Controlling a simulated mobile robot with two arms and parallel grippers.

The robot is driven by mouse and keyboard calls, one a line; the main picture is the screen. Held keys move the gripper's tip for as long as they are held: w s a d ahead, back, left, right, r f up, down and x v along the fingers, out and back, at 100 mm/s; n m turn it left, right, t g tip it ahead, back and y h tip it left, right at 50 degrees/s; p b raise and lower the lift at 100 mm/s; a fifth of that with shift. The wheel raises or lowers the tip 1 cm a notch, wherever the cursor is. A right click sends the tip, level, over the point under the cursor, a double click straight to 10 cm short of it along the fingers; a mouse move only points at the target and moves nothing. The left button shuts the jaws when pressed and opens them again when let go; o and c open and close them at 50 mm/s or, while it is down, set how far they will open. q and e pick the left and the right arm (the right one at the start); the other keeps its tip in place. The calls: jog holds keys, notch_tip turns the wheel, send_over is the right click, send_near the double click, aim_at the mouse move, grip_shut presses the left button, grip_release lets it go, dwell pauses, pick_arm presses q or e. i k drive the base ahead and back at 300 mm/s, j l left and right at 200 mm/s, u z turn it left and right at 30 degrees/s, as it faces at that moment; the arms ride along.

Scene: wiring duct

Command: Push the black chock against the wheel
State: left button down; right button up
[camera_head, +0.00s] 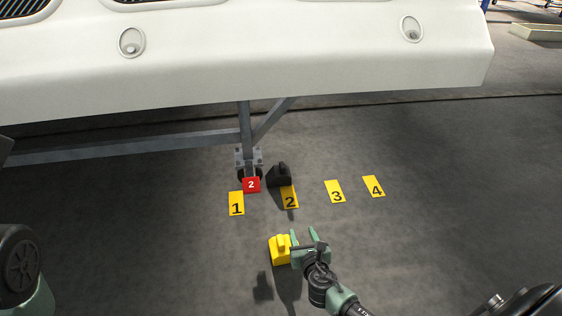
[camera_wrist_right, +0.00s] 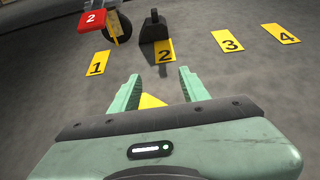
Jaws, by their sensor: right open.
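The black chock (camera_head: 280,176) stands upright on the floor just right of the wheel (camera_head: 241,174), with a visible gap between them. In the right wrist view, the black chock (camera_wrist_right: 154,29) is ahead of the fingers, at the upper edge of marker 2, and the wheel (camera_wrist_right: 118,28) is to its left. My right gripper (camera_head: 304,236) is open, nearer to me than the black chock and apart from it. A yellow chock (camera_head: 277,250) is beside its left finger; part of it (camera_wrist_right: 151,101) shows between the fingers. I cannot tell whether they touch. My left gripper is not in view.
A red tag (camera_head: 251,185) marked 2 is in front of the wheel. Yellow floor markers 1 (camera_head: 236,204), 2 (camera_head: 289,202), 3 (camera_head: 335,191) and 4 (camera_head: 374,186) lie in a row. A white body (camera_head: 270,65) overhangs the wheel and strut.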

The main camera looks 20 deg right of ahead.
aim_at(280, 174)
jog(key=i+l, duration=0.2)
jog(key=i, duration=0.3)
jog(key=i+l, duration=0.2)
jog(key=i, duration=0.35)
